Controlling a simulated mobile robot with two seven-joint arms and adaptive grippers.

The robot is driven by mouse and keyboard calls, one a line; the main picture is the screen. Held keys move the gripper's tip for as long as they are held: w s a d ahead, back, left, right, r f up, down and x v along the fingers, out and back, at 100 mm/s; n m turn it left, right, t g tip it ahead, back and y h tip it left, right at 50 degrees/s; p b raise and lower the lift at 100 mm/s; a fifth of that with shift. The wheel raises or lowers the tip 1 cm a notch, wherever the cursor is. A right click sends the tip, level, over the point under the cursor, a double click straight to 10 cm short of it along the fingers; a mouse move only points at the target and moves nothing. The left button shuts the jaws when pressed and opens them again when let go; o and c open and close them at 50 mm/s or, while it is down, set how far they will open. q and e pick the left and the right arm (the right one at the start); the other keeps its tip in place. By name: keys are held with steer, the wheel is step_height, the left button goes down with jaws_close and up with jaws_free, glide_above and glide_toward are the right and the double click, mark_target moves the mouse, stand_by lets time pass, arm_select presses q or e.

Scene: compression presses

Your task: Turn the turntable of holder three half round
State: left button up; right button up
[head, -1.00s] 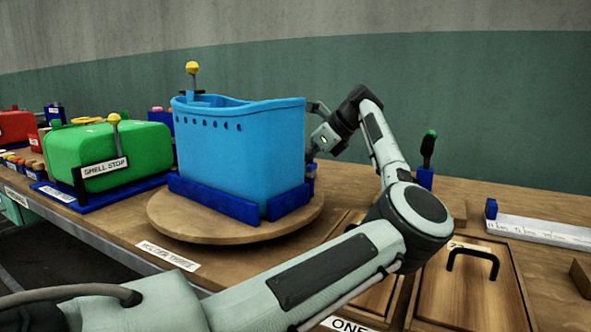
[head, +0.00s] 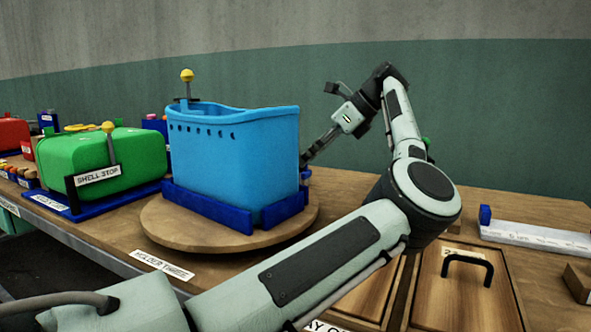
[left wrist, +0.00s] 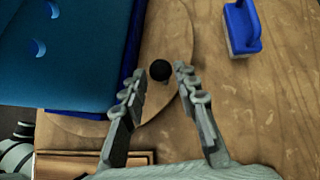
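The turntable of holder three is a round wooden disc (head: 190,231) above a label reading HOLDER THREE (head: 163,265). Blue holder walls (head: 208,208) on it hold a light-blue tub (head: 236,155). My left gripper (head: 304,160) is behind the tub's right side, its fingers slanting down left. In the left wrist view, the open fingers (left wrist: 159,72) straddle a round black knob (left wrist: 160,70) near the disc's rim (left wrist: 178,35). A gap shows on both sides of the knob; I cannot tell how far the fingers reach down. In the head view the knob is hidden. My right gripper is out of view.
A green shell (head: 140,150) in a blue holder stands left of the turntable. Wooden lids with black handles (head: 467,258) lie at front right. A white strip with a blue end (head: 535,233) lies at the right. My left arm crosses in front of the bench.

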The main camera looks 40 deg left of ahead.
arm_select(q)
steer(key=shift+v, duration=1.7)
